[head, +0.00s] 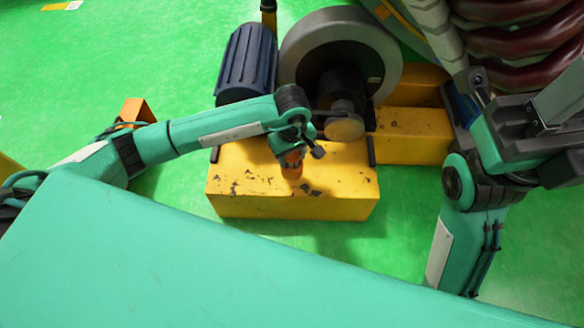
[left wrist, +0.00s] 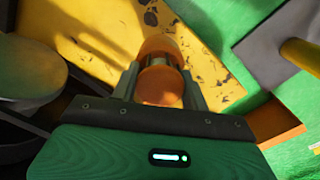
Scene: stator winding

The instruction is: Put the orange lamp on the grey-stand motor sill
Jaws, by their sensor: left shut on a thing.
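The orange lamp (head: 292,168) is in my left gripper (head: 298,152), over the top of a yellow sill block with chipped paint (head: 235,190) in the head view. In the left wrist view the lamp (left wrist: 160,86) sits between the two fingers of the left gripper (left wrist: 158,90), which is shut on it. The worn yellow surface (left wrist: 100,40) lies behind the lamp. I cannot tell whether the lamp touches the block. My right arm is at the right edge of the head view; its fingers cannot be made out.
A ribbed dark blue motor (head: 247,60) and a large grey wheel (head: 340,45) stand behind the block. A round disc (head: 344,127) sits close to my left wrist. Dark red coils (head: 520,35) fill the upper right.

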